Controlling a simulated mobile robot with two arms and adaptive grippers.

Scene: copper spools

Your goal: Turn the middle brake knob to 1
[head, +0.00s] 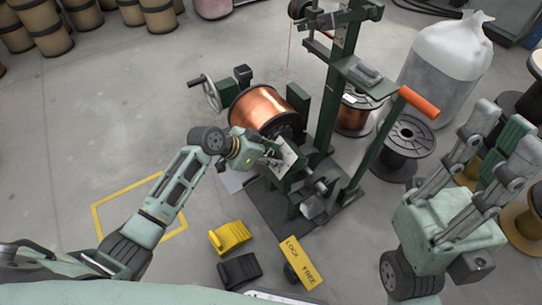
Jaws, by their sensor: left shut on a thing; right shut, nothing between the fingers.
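The green winding machine (327,100) stands in the middle of the head view with a copper spool (262,107) mounted on it. A small pale dial plate (288,155) sits on the machine just below that spool. My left gripper (272,158) is at this plate, shut on what appears to be the middle brake knob. The fingers hide the knob, and its setting cannot be read. My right gripper (503,118) is raised at the right, shut and empty, well apart from the machine.
A handwheel (211,94) and an orange-handled lever (419,103) stick out from the machine. A yellow pedal (230,236), a black pedal (240,270) and a yellow LOCK/FREE plate (303,263) lie in front. A dark spool (405,140) and a white sack (447,62) stand right.

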